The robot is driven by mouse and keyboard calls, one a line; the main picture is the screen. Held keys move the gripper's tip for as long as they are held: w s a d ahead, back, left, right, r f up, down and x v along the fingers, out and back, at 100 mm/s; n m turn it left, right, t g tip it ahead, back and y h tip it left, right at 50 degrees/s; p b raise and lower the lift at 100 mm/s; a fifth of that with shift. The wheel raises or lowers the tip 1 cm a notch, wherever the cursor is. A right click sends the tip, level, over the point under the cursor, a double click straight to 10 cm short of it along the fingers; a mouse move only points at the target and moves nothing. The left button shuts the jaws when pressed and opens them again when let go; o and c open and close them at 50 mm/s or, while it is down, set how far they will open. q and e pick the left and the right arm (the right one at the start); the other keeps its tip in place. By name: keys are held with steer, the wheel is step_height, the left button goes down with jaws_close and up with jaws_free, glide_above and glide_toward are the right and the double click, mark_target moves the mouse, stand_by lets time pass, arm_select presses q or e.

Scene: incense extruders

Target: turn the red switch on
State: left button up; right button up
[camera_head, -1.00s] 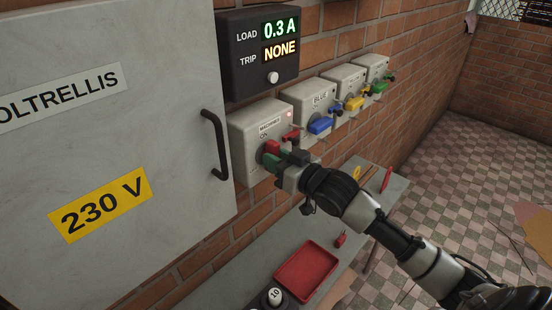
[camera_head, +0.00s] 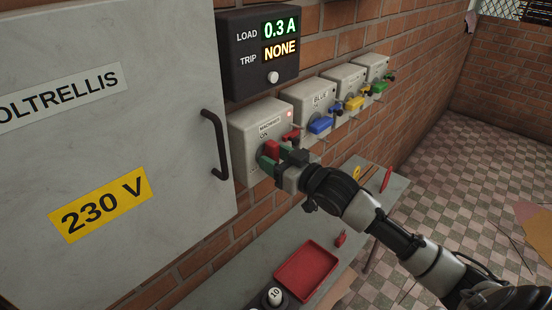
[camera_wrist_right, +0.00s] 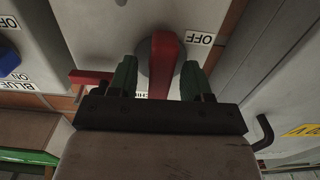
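The red switch (camera_head: 271,149) is a lever on a round dial on the front of the nearest grey box (camera_head: 247,126), whose label seems to read MACHINES. In the right wrist view, the red lever (camera_wrist_right: 164,62) stands out between my two green fingertips, beside an upside-down OFF label (camera_wrist_right: 200,39). My right gripper (camera_head: 277,161) is at the box front, its fingers on either side of the lever. My left gripper is out of view.
A dark display (camera_head: 259,52) reads LOAD 0.3 A, TRIP NONE. Blue (camera_head: 320,124), yellow (camera_head: 354,104) and green (camera_head: 379,87) switches follow along the wall. A cabinet handle (camera_head: 216,145) juts out at left. Below is a bench with a red tray (camera_head: 306,271).

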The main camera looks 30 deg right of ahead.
steer(key=b+v, duration=0.4)
steer(key=v, duration=0.6)
steer(key=shift+s+d, duration=0.2)
steer(key=shift+s, duration=0.15)
stand_by(0.3)
